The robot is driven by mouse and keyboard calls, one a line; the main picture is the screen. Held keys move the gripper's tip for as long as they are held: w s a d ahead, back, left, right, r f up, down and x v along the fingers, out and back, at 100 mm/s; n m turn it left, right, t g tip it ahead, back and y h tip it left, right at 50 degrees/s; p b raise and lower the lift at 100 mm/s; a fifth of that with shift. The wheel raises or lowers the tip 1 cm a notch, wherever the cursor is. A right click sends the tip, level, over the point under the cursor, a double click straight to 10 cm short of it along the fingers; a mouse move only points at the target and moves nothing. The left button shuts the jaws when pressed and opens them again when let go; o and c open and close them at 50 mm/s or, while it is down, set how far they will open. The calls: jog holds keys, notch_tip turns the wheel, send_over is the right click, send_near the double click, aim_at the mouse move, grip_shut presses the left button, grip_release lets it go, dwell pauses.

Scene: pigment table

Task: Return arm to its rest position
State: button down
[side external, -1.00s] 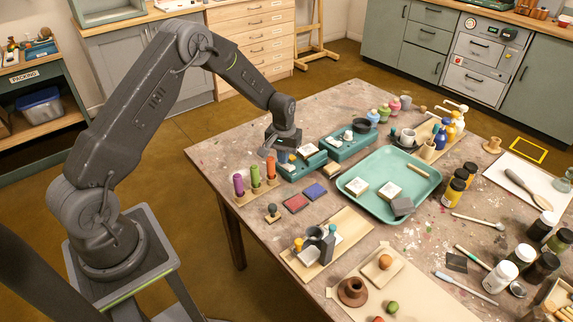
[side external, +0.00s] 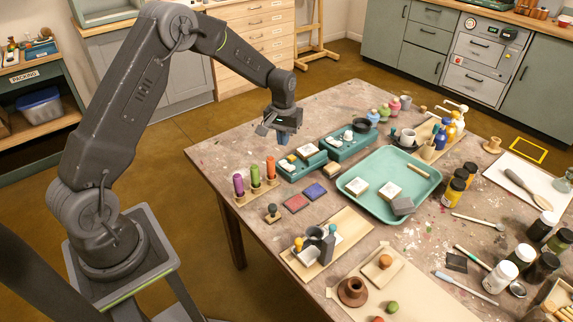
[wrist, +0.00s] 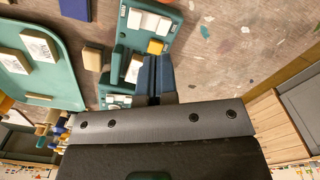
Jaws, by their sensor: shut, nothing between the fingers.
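My gripper (side external: 284,137) is above the back left part of the table in the side external view, a little above the teal trays. Its blue fingers (wrist: 156,77) show together in the wrist view, shut and empty. Below it is a teal tray (side external: 291,174) with white blocks and a yellow piece, which also shows in the wrist view (wrist: 172,44). Nothing hangs from the fingers.
Purple, green and orange cylinders (side external: 255,177) stand in a wooden rack at the table's left edge. A large teal tray (side external: 420,166) with stamped blocks is right of my gripper. Bottles and jars crowd the table's right side. The air above the table's left edge is clear.

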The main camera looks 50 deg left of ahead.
jog(key=shift+r, duration=0.1)
jog(key=s+d+r+m+t, duration=0.1)
jog(key=s+d+r, duration=0.35)
jog(key=r, duration=0.45)
jog(key=s+d+r+m+t, duration=0.2)
jog(key=s+d+r, duration=0.3)
jog(key=r, duration=0.4)
jog(key=s+d+r+m+t, duration=0.1)
jog(key=s+d+r, duration=0.1)
jog(key=s, duration=0.7)
jog(key=s+d+r+m+t, duration=0.1)
jog(key=s+d+r+m, duration=0.1)
jog(key=s, duration=0.8)
jog(key=shift+s+d+r+t, duration=0.2)
jog(key=shift+d+t, duration=0.1)
jog(key=shift+d, duration=0.15)
